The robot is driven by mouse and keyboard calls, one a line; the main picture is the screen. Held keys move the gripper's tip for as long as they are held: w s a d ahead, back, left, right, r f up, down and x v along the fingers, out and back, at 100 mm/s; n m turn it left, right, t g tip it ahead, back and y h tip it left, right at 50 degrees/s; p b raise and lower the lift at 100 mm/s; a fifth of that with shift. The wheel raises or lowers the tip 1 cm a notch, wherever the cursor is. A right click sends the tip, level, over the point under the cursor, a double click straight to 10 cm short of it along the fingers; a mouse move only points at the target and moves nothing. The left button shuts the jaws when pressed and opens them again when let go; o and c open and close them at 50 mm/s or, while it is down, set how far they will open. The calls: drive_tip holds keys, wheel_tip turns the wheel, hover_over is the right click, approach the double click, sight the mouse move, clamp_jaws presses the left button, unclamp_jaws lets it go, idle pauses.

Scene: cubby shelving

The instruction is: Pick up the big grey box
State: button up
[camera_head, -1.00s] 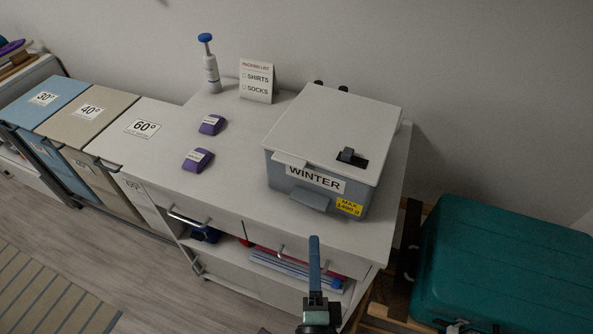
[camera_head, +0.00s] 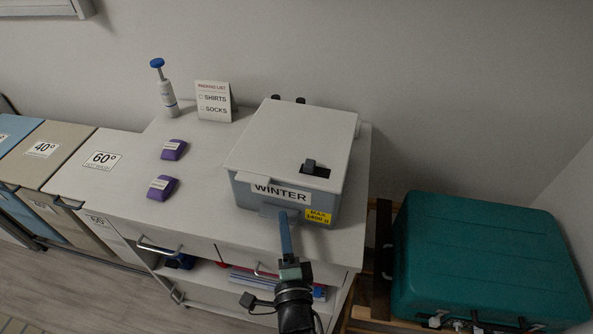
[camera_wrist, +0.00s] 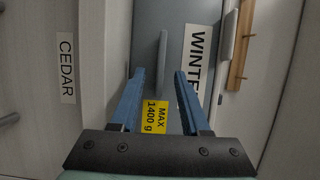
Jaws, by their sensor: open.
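The big grey box (camera_head: 245,196) stands on the white cabinet top, with a pale lid, a "WINTER" label and a yellow "MAX 1400 g" sticker on its front. In the wrist view the box front (camera_wrist: 172,60) appears turned sideways, with a thin grey ledge or handle (camera_wrist: 162,62) standing out from it. My gripper (camera_head: 284,218) is in front of the box. In the wrist view its two blue fingers (camera_wrist: 158,75) are apart, pointing at the box front on either side of the ledge, with nothing held. Whether the fingertips touch the box cannot be told.
Two purple items (camera_head: 174,150) lie left of the box on the white cabinet top (camera_head: 210,200). A pump bottle (camera_head: 167,98) and a packing-list card (camera_head: 213,102) stand behind them. A teal suitcase (camera_head: 485,262) is at the right. Labelled hampers (camera_head: 75,160) stand at the left.

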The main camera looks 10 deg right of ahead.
drive_tip(key=shift+w, duration=1.05)
clamp_jaws()
idle(0.6)
drive_tip(key=shift+a+r, duration=0.1)
drive_tip(key=shift+r, duration=0.15)
